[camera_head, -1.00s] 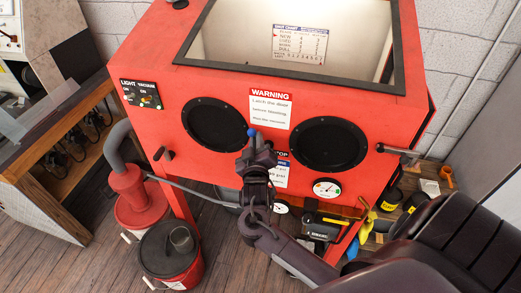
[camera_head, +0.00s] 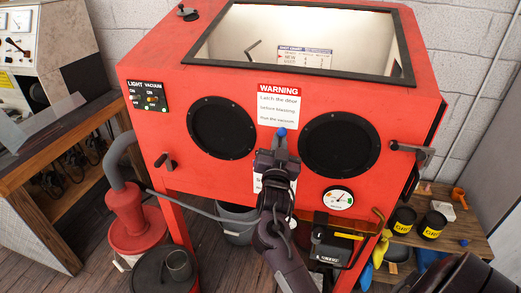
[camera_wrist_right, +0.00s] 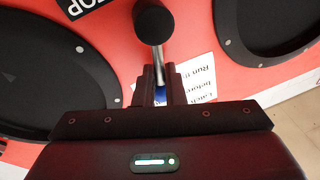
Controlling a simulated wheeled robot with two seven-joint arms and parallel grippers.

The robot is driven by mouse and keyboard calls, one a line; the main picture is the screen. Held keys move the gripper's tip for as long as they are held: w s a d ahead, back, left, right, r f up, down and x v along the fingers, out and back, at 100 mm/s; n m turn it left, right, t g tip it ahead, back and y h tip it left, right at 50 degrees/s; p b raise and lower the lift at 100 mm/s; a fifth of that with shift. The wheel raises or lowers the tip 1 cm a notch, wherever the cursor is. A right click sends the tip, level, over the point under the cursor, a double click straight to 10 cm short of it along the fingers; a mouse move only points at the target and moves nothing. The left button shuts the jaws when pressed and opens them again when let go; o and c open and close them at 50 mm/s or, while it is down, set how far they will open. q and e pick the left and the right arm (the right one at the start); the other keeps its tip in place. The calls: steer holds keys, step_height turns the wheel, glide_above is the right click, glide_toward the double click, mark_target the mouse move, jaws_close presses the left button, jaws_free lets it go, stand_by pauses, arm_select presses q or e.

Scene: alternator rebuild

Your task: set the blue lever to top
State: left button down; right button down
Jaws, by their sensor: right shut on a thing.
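The blue lever's round blue tip (camera_head: 281,132) shows just below the warning sign on the red cabinet's front, between the two round black ports. My right gripper (camera_head: 279,146) is in front of the cabinet with its fingertips at the tip. In the right wrist view, my right gripper (camera_wrist_right: 160,88) is shut on the lever, with a bit of blue (camera_wrist_right: 159,96) between the fingers. There a silver stem (camera_wrist_right: 158,60) runs from a black round end to the fingers. The lever seems to point up; its lower part is hidden in the head view. My left gripper is not in view.
The red cabinet (camera_head: 210,75) fills the middle. A black handle (camera_head: 164,160) is at its left and a latch arm (camera_head: 408,147) at its right. A round gauge (camera_head: 338,198) sits below the right port.

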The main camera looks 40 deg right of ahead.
steer(key=m+b, duration=0.1)
steer(key=m, duration=0.1)
steer(key=s+d+m+h+b, duration=0.1)
steer(key=m+b, duration=0.1)
steer(key=m+g+h+b, duration=0.1)
steer(key=m, duration=0.1)
steer(key=shift+s+d+f+b, duration=0.15)
steer(key=shift+s+f+b, duration=0.1)
steer(key=shift+b, duration=0.1)
steer(key=shift+m, duration=0.3)
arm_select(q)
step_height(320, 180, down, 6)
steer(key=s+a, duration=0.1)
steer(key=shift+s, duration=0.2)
arm_select(e)
steer(key=shift+s+r, duration=0.1)
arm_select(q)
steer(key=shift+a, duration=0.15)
arm_select(e)
steer(key=shift+d, duration=0.1)
steer(key=c, duration=1.5)
jaws_free()
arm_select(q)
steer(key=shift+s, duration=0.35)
arm_select(e)
steer(key=shift+o, duration=0.6)
steer(key=shift+s, duration=0.15)
